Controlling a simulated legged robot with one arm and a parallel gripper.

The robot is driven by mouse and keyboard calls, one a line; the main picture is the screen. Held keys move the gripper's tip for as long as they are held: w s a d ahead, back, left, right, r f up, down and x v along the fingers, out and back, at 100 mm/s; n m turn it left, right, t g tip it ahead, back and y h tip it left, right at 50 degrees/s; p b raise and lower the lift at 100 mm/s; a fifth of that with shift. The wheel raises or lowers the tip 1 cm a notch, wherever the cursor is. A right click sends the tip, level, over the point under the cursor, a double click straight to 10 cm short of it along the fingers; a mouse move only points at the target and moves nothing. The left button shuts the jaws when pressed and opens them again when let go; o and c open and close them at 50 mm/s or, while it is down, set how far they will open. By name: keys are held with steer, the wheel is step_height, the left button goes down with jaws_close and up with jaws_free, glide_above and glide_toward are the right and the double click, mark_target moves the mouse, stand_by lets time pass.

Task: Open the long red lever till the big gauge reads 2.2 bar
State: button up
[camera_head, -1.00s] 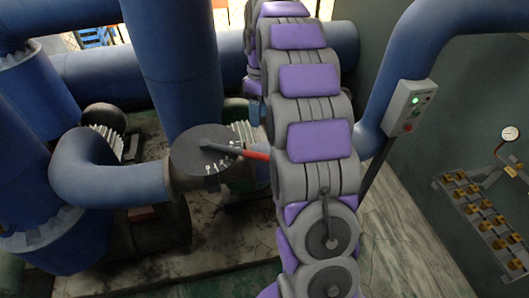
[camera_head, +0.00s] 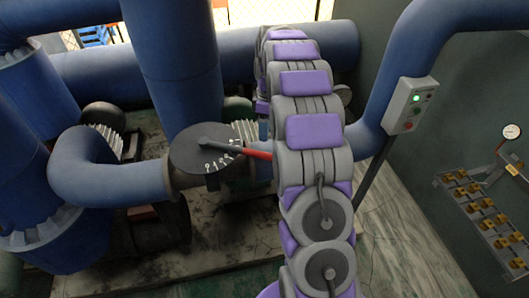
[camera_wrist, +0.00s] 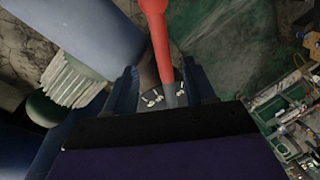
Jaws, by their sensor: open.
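The long red lever (camera_head: 257,154) reaches right from the centre of a dark round dial (camera_head: 187,157) with white marks, on the blue pipework. Its far end is hidden behind my arm in the head view. In the wrist view the red grip (camera_wrist: 156,35) runs down to a grey shaft, with part of the marked dial (camera_wrist: 153,98) behind. My gripper (camera_wrist: 160,72) is open, with one dark blue finger on each side of the lever; contact cannot be told. A round white gauge (camera_head: 511,132) is on the right wall, too small to read.
A grey control box (camera_head: 408,105) with a lit green light stands right of my arm. A rack of yellow fittings (camera_head: 485,215) is below the gauge. Thick blue pipes (camera_head: 170,60) crowd the left and back. The floor (camera_head: 395,240) at lower right is clear.

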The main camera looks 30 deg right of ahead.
steer(key=f, duration=0.3)
steer(key=s+a+f, duration=0.1)
steer(key=f, duration=0.2)
steer(key=f+b, duration=0.1)
steer(key=f, duration=0.2)
steer(key=shift+s+a, duration=0.15)
jaws_close()
stand_by(0.4)
